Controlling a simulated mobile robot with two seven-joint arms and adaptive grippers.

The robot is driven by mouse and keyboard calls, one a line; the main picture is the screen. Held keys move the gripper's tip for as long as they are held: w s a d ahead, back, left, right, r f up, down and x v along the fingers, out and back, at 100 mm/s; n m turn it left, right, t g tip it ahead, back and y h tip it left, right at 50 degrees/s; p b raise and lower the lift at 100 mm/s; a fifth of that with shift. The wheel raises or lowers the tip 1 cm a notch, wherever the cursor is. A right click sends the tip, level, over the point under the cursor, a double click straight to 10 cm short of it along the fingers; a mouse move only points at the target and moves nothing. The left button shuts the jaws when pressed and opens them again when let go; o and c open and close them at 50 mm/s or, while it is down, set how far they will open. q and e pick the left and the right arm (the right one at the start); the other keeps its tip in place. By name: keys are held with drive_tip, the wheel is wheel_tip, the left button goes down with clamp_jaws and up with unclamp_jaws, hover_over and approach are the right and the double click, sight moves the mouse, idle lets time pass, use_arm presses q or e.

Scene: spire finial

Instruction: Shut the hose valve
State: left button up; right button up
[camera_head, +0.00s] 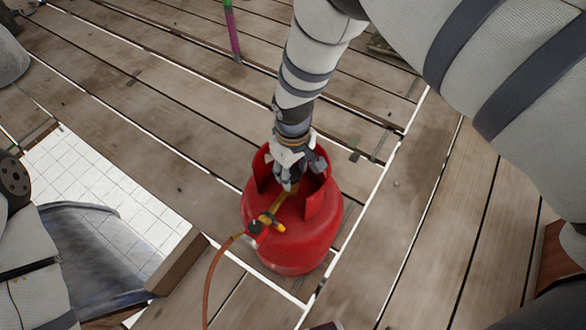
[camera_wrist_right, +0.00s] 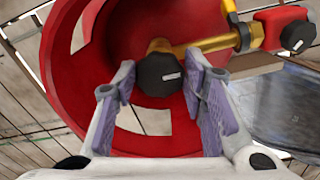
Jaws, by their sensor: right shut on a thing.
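A red gas cylinder (camera_head: 300,240) stands upright on the plank floor, with an open red collar around its top. My right gripper (camera_head: 288,180) reaches down into the collar from above. In the right wrist view its purple-padded fingers (camera_wrist_right: 162,78) are shut on a black knob (camera_wrist_right: 158,74) on the brass valve stem. A brass pipe (camera_wrist_right: 208,46) runs from the knob to a red fitting (camera_wrist_right: 278,26) with a black end. A yellow lever (camera_head: 272,221) sits by that fitting, where an orange hose (camera_head: 213,268) leaves. My left gripper is out of view.
The floor is wooden planks (camera_head: 130,130) with gaps. A white tiled patch (camera_head: 95,180) lies at left, with a wooden beam (camera_head: 178,262) and a dark grey rounded thing (camera_head: 90,250) near it. A purple and green pole (camera_head: 232,30) stands at the back.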

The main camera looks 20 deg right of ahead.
sight(293, 175)
drive_tip(key=o, duration=1.2)
drive_tip(key=shift+c, duration=0.2)
wheel_tip(293, 175, up, 12)
